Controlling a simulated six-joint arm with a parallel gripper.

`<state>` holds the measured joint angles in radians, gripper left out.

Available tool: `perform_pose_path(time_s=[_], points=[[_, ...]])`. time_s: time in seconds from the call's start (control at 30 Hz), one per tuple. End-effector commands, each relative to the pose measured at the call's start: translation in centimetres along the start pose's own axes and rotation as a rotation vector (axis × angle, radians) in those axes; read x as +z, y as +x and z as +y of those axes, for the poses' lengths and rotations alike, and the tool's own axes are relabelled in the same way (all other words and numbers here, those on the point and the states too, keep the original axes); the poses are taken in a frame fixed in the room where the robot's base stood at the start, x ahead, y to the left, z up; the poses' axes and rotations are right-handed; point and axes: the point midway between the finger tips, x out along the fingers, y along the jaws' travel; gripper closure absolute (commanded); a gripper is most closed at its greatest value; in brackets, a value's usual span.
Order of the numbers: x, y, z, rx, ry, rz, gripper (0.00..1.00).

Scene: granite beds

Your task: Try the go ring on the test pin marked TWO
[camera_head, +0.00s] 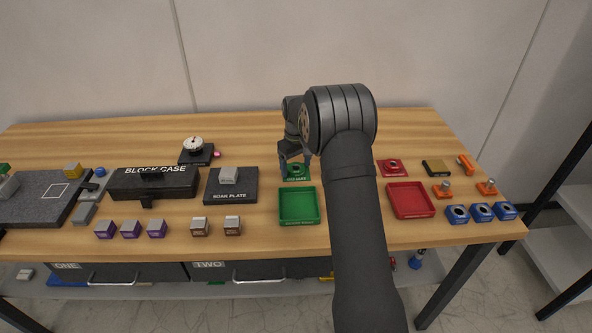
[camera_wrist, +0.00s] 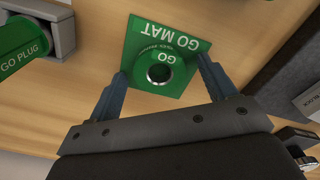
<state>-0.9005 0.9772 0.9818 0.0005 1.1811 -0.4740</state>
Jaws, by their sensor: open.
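The mat also shows in the head view (camera_head: 297,178). My gripper (camera_wrist: 163,70) is open, with one finger on each side of the ring; I cannot tell whether either finger touches it. In the head view my gripper (camera_head: 295,163) is low over the mat, and the ring is mostly hidden. I cannot read a test pin marked TWO; small orange pieces with pins (camera_head: 442,190) stand at the right.
The green go plug (camera_wrist: 15,50) sits in a grey holder beside the mat. A green tray (camera_head: 299,221) is in front of the mat. A red mat (camera_head: 391,174) and a red tray (camera_head: 411,213) lie to the right, beyond my arm. Several blue blocks (camera_head: 457,214) stand at the right edge.

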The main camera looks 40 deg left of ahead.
Motion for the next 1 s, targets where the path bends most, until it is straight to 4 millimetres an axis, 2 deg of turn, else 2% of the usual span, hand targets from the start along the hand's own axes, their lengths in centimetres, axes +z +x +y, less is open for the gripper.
perform_pose_path(time_s=[0.07, 0.3, 0.37, 0.73, 0.87, 0.97, 1.0], points=[[0.0, 0.0, 0.0, 0.0, 0.0, 0.0, 0.23], [0.0, -0.1, 0.0, 0.0, 0.0, 0.0, 0.68], [0.0, -0.1, 0.0, 0.0, 0.0, 0.001, 0.77], [-0.1, -0.9, 0.0, 0.001, 0.0, 0.002, 0.77], [-0.1, -2.4, 0.0, 0.002, 0.0, 0.003, 0.77], [-0.1, -4.2, 0.0, 0.002, 0.0, 0.002, 0.77], [0.6, -4.8, 0.5, 0.002, 0.003, 0.001, 0.77]])
